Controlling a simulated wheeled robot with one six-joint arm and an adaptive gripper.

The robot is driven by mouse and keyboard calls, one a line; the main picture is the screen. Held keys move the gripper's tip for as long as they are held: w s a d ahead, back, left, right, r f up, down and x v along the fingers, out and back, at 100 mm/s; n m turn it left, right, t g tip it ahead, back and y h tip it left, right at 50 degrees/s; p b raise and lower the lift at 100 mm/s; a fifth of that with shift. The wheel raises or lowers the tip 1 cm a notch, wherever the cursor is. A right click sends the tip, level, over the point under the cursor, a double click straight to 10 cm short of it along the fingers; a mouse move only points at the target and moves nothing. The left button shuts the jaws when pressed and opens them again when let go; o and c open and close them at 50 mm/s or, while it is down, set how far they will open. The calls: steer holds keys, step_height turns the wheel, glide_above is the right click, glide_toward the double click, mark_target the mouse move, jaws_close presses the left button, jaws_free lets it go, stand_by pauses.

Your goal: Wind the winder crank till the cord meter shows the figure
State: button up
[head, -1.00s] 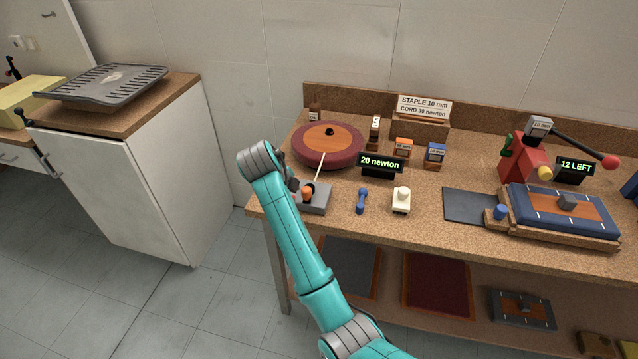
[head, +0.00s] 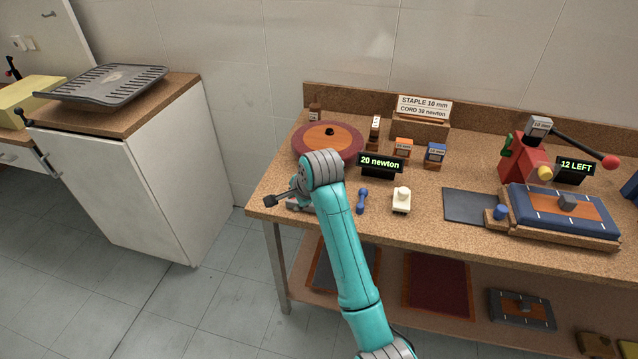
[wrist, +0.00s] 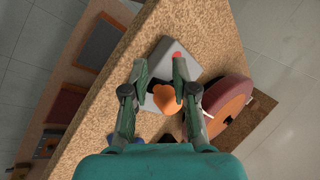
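The cord meter (head: 380,164) reads "20 newton" in the head view. The sign (head: 424,107) behind it reads "STAPLE 10 mm, CORD 30 newton". The winder is mostly hidden behind my arm in the head view. In the wrist view it is a grey block (wrist: 184,48) with a red spot and an orange crank knob (wrist: 166,98). My gripper (wrist: 160,69) is open above the block, with the knob showing between its fingers. I cannot tell whether either finger touches it. The round maroon seat (head: 353,148) stands behind the winder.
A blue handle (head: 361,201) and a cream block (head: 401,200) stand right of my arm. Small boxes (head: 403,149) stand behind the meter. A red stapling press (head: 523,160) and a blue pad (head: 565,214) are farther right. The bench's left edge is close to the winder.

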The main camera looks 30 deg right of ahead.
steer(key=shift+s+d+n+g+y, duration=0.5)
steer(key=shift+n+y, duration=0.35)
steer(key=shift+n, duration=1.05)
steer(key=shift+s+d+n+g+y, duration=0.45)
steer(key=shift+n+y, duration=0.45)
steer(key=shift+n, duration=1)
steer(key=shift+s+d+n+g+y, duration=0.3)
steer(key=shift+d+n+g+y, duration=0.45)
steer(key=shift+n, duration=1.15)
steer(key=shift+w+a, duration=0.1)
steer(key=shift+a, duration=0.05)
steer(key=shift+w+r, duration=0.15)
steer(key=shift+w, duration=1.2)
steer(key=shift+o, duration=0.4)
steer(key=shift+w+d, duration=0.3)
steer(key=shift+w, duration=0.45)
steer(key=shift+w+a, duration=0.1)
steer(key=shift+a, duration=0.05)
steer(key=shift+a, duration=0.1)
steer(key=shift+c, duration=0.2)
